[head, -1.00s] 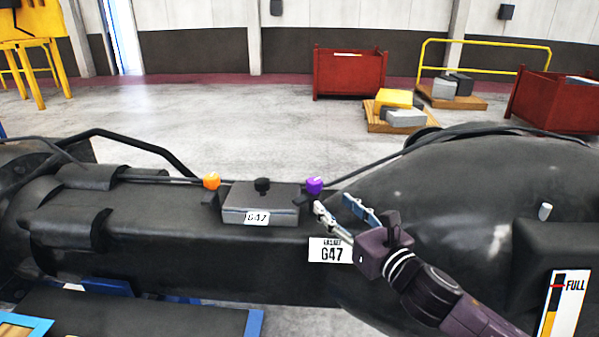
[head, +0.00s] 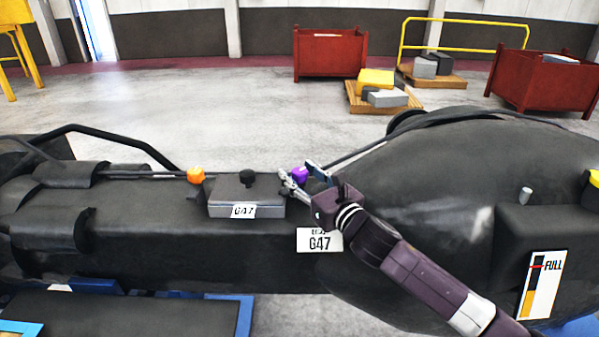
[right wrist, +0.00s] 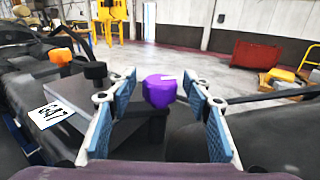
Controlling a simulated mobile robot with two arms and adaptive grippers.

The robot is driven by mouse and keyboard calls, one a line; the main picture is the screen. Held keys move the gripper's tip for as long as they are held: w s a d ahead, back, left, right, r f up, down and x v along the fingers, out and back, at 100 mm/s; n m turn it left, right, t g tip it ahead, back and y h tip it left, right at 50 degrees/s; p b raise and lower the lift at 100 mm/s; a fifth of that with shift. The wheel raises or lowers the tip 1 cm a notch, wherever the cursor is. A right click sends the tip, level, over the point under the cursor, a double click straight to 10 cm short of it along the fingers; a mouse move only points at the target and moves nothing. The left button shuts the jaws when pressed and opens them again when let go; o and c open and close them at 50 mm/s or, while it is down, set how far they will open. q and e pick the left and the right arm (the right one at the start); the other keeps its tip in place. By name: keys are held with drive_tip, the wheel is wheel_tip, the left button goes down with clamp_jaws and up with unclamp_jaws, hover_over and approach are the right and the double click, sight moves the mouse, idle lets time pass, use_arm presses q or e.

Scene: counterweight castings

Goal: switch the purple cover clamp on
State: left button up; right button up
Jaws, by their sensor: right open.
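The purple clamp knob (head: 299,174) stands at the right end of the grey box (head: 246,197) labelled G47, on the dark casting. It also shows in the right wrist view (right wrist: 159,91), between and just beyond my open fingers. My right gripper (head: 303,177) is open, with one finger on either side of the purple knob; I cannot tell whether either touches it. In the right wrist view its blue-padded fingers (right wrist: 160,112) are spread and hold nothing. The knob's lower part is partly hidden in the head view. My left gripper is not in view.
An orange knob (head: 195,175) stands at the box's left end, and a black knob (head: 247,177) is on its lid. A dark hose (head: 365,146) runs behind the purple knob. The large rounded casting (head: 430,210) fills the right. Red bins (head: 330,53) stand far back on open floor.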

drive_tip(key=c, duration=1.2)
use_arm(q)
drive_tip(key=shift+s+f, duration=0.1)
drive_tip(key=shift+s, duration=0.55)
use_arm(e)
drive_tip(key=shift+a+f+m+t+h, duration=0.1)
drive_tip(key=shift+m+t+h, duration=0.2)
drive_tip(key=shift+h, duration=0.1)
drive_tip(key=m+t+h, duration=0.1)
drive_tip(key=h, duration=0.1)
drive_tip(key=shift+m+h, duration=0.3)
drive_tip(key=shift+m, duration=0.1)
drive_tip(key=m+t+h, duration=0.1)
drive_tip(key=m+h, duration=0.2)
drive_tip(key=h, duration=0.2)
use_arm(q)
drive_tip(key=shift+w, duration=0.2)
use_arm(e)
drive_tip(key=shift+m+h, duration=1.7)
drive_tip(key=shift+h, duration=1.1)
